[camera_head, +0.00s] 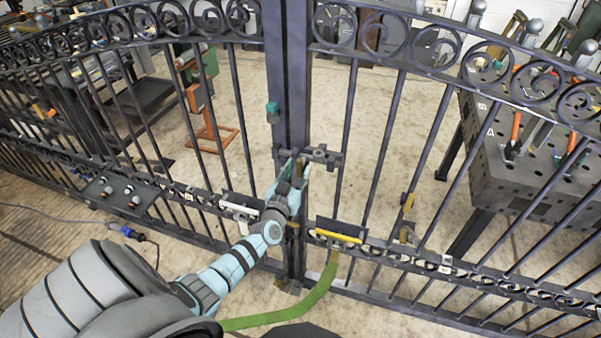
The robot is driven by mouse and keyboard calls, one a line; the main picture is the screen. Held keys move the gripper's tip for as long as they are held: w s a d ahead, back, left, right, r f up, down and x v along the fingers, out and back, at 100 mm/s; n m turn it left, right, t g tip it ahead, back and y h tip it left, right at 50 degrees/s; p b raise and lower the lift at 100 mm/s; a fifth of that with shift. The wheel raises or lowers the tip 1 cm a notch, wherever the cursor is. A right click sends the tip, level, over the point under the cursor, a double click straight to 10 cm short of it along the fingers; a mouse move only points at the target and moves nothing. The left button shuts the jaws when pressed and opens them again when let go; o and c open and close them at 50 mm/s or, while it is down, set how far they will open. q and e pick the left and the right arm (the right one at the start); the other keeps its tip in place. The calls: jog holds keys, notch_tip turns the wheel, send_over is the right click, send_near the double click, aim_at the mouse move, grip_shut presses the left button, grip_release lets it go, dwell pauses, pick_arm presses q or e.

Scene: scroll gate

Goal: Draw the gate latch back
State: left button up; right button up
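The dark metal scroll gate (287,90) stands across the view, with two leaves meeting at thick central posts. The latch (322,155), a dark horizontal bolt with brackets, sits at mid-height where the leaves meet. My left gripper (299,168) is at the latch's left end, in front of the central post. Its fingers are small and partly overlap the latch, so I cannot tell whether they are open, shut or touching it. My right gripper is not in view.
A yellow-edged bracket (338,236) and a pale one (240,209) sit on the lower rail. Open floor lies behind the centre.

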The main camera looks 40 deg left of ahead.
pick_arm(q)
jog(key=shift+b+x, duration=0.3)
jog(key=shift+x, duration=0.7)
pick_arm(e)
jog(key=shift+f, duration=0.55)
pick_arm(q)
grip_shut()
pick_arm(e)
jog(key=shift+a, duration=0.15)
